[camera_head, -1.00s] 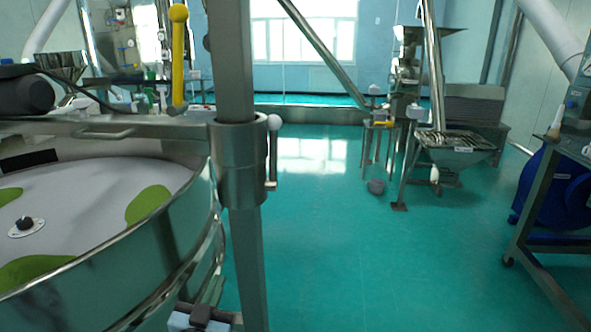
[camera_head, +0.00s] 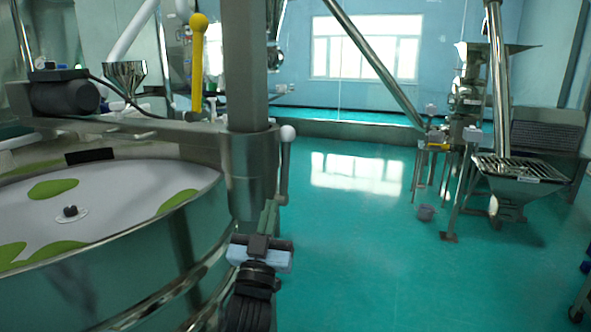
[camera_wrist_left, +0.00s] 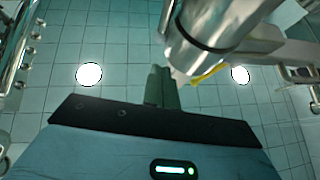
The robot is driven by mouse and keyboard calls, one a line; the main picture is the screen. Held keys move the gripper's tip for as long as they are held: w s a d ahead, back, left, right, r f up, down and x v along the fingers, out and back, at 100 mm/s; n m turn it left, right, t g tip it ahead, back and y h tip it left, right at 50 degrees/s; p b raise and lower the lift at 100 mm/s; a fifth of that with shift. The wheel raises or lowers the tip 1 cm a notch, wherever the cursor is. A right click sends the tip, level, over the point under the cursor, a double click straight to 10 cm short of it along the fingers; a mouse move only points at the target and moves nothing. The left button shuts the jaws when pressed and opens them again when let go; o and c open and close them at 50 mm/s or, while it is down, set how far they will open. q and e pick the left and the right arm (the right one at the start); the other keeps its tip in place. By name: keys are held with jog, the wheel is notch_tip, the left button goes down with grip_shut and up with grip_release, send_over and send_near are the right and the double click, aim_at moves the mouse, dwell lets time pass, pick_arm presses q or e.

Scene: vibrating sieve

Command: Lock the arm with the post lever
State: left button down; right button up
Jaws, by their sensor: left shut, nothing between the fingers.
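The post lever (camera_head: 284,165) is a thin metal handle with a white ball on top. It hangs upright on the right side of the collar around the steel post (camera_head: 245,65). The steel arm (camera_head: 120,128) runs left from the collar over the round sieve (camera_head: 130,205). My left gripper (camera_head: 268,214) is shut and empty, its fingers pointing up just below the lever's lower end; I cannot tell if they touch. In the left wrist view the shut fingers (camera_wrist_left: 160,84) are beside a shiny steel cylinder (camera_wrist_left: 200,40). My right gripper is not in view.
A yellow handle with a ball top (camera_head: 198,62) stands behind the arm. A dark motor (camera_head: 65,96) sits on the arm's left part. Green patches (camera_head: 52,189) lie on the sieve's white surface. Open green floor (camera_head: 380,260) spreads right; a hopper machine (camera_head: 512,185) stands farther off.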

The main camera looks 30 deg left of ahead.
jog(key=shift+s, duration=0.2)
